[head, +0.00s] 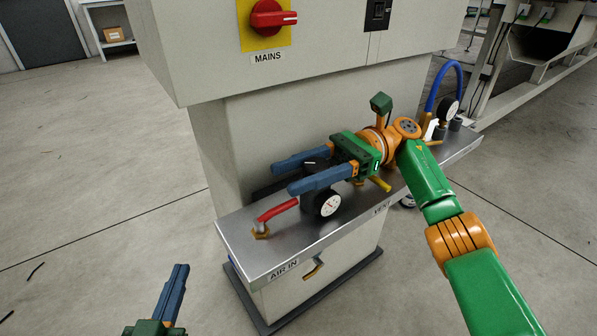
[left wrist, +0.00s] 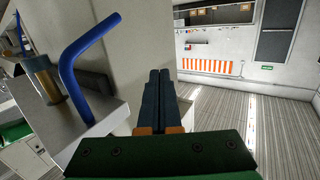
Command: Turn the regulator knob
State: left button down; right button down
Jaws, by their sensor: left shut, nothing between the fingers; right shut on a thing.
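The regulator (head: 312,200) is a dark unit with a round white gauge (head: 330,205), on the metal shelf of the grey cabinet. Its black knob (head: 318,165) sits on top, partly hidden by my right gripper. My right gripper (head: 302,173) reaches in from the right, its two blue fingers on either side of the knob and shut on it. My left gripper (head: 180,268) is low at the left, apart from the cabinet, with its fingers together and empty. In the left wrist view its closed fingers (left wrist: 158,85) point forward.
Above is a red MAINS switch (head: 268,17).

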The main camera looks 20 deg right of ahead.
jog(key=shift+f, duration=0.15)
jog(key=shift+c, duration=1.7)
grip_release()
jog(key=shift+a, duration=0.1)
jog(key=shift+r, duration=0.3)
notch_tip(320, 180, up, 3)
jog(key=shift+s+p, duration=0.1)
jog(key=shift+p, duration=0.55)
pick_arm(q)
jog(key=s+a+f+g+y, duration=0.1)
jog(key=s+a+f+g, duration=0.1)
jog(key=s+f+g, duration=0.3)
jog(key=s+a+f+g+y+p, duration=0.1)
jog(key=s+a+f+g, duration=0.1)
jog(key=s+f+g, duration=0.3)
notch_tip(320, 180, down, 5)
jog(key=shift+s+r+n+y, duration=0.2)
jog(key=shift+n+y, duration=0.1)
jog(key=shift+y, duration=0.1)
pick_arm(e)
jog(key=s+a+r, duration=0.3)
jog(key=s+r, duration=0.6)
jog(key=s, duration=0.4)
jog(key=shift+s+r, duration=0.25)
